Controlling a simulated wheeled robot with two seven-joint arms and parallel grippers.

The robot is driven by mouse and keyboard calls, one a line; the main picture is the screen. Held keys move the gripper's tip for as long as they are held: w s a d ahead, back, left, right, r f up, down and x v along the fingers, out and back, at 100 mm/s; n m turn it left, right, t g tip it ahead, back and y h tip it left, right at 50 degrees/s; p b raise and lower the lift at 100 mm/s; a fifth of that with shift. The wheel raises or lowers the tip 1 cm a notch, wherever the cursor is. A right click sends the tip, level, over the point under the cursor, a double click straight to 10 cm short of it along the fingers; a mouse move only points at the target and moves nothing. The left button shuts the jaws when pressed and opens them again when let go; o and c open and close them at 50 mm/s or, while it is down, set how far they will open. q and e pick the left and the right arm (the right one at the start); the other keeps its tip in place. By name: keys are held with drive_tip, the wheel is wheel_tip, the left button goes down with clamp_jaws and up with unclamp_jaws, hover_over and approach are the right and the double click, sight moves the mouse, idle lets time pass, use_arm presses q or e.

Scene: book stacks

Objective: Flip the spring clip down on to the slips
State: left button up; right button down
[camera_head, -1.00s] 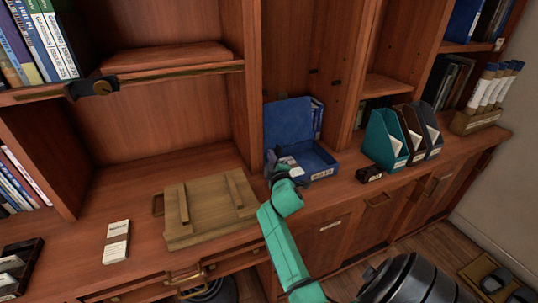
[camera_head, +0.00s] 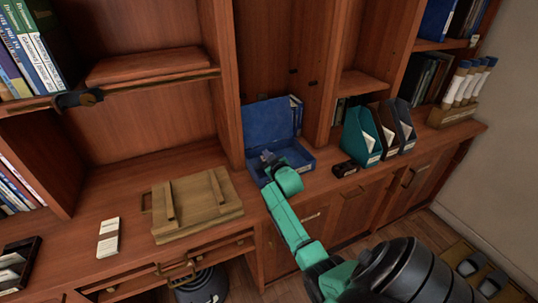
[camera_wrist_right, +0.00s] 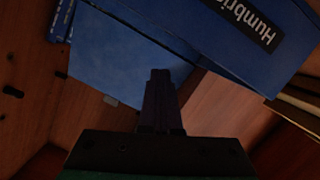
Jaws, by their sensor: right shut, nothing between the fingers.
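A blue box file stands open on the counter, its lid (camera_head: 266,122) raised at the back and its tray (camera_head: 307,167) in front. My right gripper (camera_head: 268,156) is at the left part of the tray, shut and empty. It also shows in the right wrist view (camera_wrist_right: 160,74), fingers together in front of a blue surface (camera_wrist_right: 115,55). The gripper and wrist hide much of the tray. I cannot make out the spring clip or the slips in the box, nor whether the fingers touch anything. My left gripper is out of view.
A wooden board (camera_head: 195,205) and a stack of white slips (camera_head: 108,238) lie on the counter to the left. A small dark block (camera_head: 345,169) and upright magazine files (camera_head: 362,138) stand right of the box. A shelf upright (camera_head: 226,95) rises close to the box's left.

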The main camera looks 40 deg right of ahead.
drive_tip(key=shift+w+a+r, duration=0.15)
drive_tip(key=shift+w+r, duration=0.05)
drive_tip(key=shift+r, duration=0.05)
drive_tip(key=s+a+r+p, duration=0.1)
drive_tip(key=s+r+p, duration=0.2)
drive_tip(key=s+r, duration=0.3)
drive_tip(key=s, duration=0.4)
drive_tip(key=shift+a, duration=0.35)
drive_tip(key=shift+a+f, duration=0.1)
drive_tip(key=shift+a, duration=0.05)
